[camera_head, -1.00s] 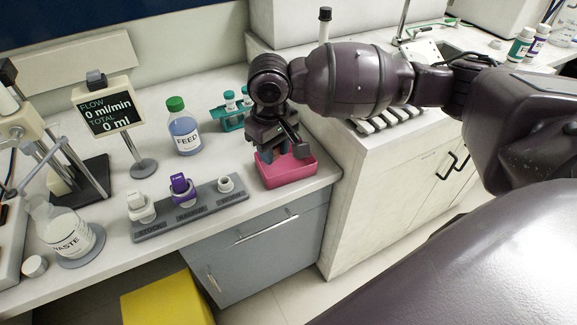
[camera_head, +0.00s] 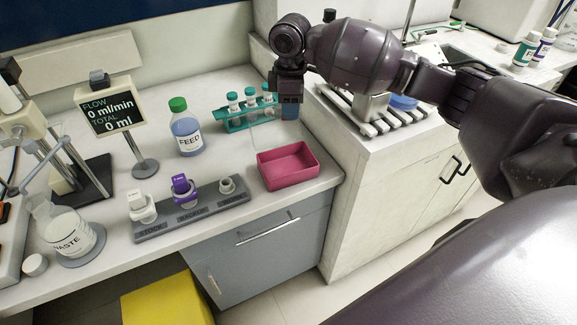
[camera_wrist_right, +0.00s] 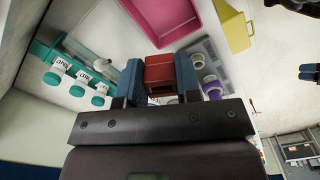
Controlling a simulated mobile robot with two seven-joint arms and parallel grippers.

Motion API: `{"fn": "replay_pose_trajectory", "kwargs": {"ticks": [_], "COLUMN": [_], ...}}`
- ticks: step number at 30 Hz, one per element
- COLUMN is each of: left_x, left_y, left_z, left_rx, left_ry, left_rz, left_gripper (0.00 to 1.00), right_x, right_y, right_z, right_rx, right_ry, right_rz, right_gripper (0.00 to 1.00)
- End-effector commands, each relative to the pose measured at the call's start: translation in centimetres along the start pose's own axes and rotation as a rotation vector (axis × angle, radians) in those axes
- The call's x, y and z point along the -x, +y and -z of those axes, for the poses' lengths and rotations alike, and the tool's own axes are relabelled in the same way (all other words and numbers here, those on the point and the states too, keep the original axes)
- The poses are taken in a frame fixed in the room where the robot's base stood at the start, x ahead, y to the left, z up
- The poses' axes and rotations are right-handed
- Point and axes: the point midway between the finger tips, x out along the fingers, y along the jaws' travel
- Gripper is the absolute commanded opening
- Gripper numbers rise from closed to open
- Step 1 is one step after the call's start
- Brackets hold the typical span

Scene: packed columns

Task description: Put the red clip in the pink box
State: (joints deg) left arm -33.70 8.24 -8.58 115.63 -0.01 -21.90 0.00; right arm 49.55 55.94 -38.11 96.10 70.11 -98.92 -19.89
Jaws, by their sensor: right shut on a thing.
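My right gripper (camera_head: 290,107) is in the head view above the bench, behind the pink box and beside the teal rack. In the right wrist view, its blue fingers (camera_wrist_right: 160,80) are shut on the red clip (camera_wrist_right: 159,72). The clip is a small red block; in the head view I cannot make it out. The pink box (camera_head: 288,179) is an open tray at the bench's front right corner, and its visible inside is empty. It also shows at the top of the right wrist view (camera_wrist_right: 200,38), apart from the clip.
A FEED bottle (camera_head: 187,135) and a grey holder (camera_head: 155,234) with white and purple parts stand left of the box. A slatted white rack (camera_head: 375,124) is on the right counter.

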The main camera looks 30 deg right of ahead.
Motion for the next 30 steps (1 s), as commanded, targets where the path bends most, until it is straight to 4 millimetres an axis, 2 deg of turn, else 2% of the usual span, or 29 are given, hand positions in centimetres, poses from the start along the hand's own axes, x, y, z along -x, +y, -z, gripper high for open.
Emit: {"fn": "replay_pose_trajectory", "kwargs": {"ticks": [1,3,15,18,26,30], "left_x": [-0.1,-0.2,-1.0,-1.1,-1.4,-1.7], "left_y": [0.1,0.1,0.3,0.3,0.4,0.5], "left_z": [-0.4,-0.7,-1.2,-1.3,-0.7,-1.1], "left_rx": [0.0,-0.001,-0.005,-0.007,-0.009,-0.009], "left_ry": [-0.005,-0.009,-0.011,-0.014,-0.001,-0.007], "left_rz": [-0.001,-0.001,-0.007,-0.008,-0.01,-0.012], "left_gripper": [0.43,0.43,0.43,0.43,0.43,0.43], "right_x": [-1.5,-3.1,-11.3,-12.4,-13.8,-15.9], "right_y": [-0.1,-0.1,-0.1,-0.1,-0.1,-0.2], "right_z": [0.0,0.0,0.0,0.0,0.0,0.0], "right_rx": [0.0,0.0,-0.002,-0.002,-0.002,-0.002], "right_ry": [-0.003,-0.004,-0.003,-0.002,-0.002,-0.003], "right_rz": [0.006,0.008,0.005,0.004,0.003,0.006], "right_gripper": [0.09,0.09,0.09,0.09,0.09,0.09]}}
